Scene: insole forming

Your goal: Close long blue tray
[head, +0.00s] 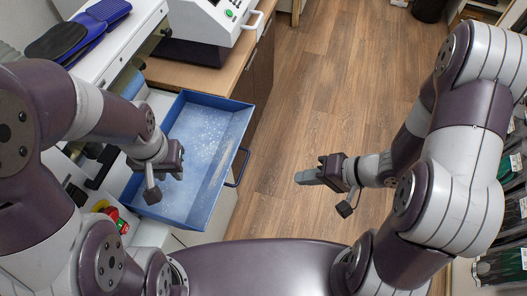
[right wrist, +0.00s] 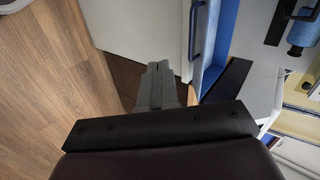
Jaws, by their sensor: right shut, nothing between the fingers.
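The long blue tray (head: 214,158) is pulled out from the cabinet on the left in the head view, its pale, speckled inside showing. A dark handle (head: 240,167) is on its right side, facing the open floor. Part of the blue tray (right wrist: 213,60) and its handle (right wrist: 196,28) also show in the right wrist view. My right gripper (head: 304,177) is shut and empty, over the floor to the right of the handle and apart from it. My left gripper (head: 168,180) is over the tray's near left part; its finger state is unclear.
A white machine (head: 205,25) stands on the wooden counter (head: 225,78) behind the tray. Blue and black insoles (head: 90,32) lie at the upper left. A red button (head: 122,226) is near the tray's left corner. Wooden floor (head: 300,110) right of the tray is clear. Shelving stands far right.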

